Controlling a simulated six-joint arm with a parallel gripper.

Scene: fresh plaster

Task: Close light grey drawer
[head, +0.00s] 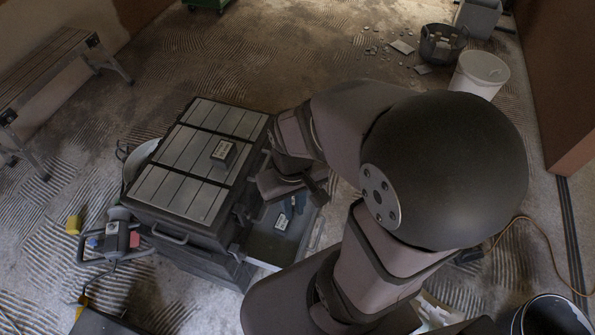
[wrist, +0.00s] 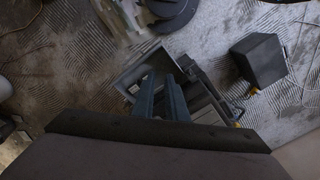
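The light grey drawer (head: 265,264) is pulled out from the right side of a dark tool chest (head: 165,232) in the head view. A small dark item with a pale label (head: 282,221) lies inside it. In the wrist view the drawer (wrist: 133,74) shows as a pale-rimmed box beyond my fingers. My gripper (head: 293,206) is above the drawer, pointing down. Its two blue-grey fingers (wrist: 160,82) are apart with nothing seen between them. My arm hides part of the drawer's right side, and I cannot tell whether the fingers touch it.
A small labelled box (head: 223,152) lies on the slatted chest top. A power tool (head: 117,238) is on the floor at left. A bench (head: 45,75) stands at upper left. A white bucket (head: 480,72) and dark basket (head: 441,46) stand at upper right. The floor behind the chest is mostly clear.

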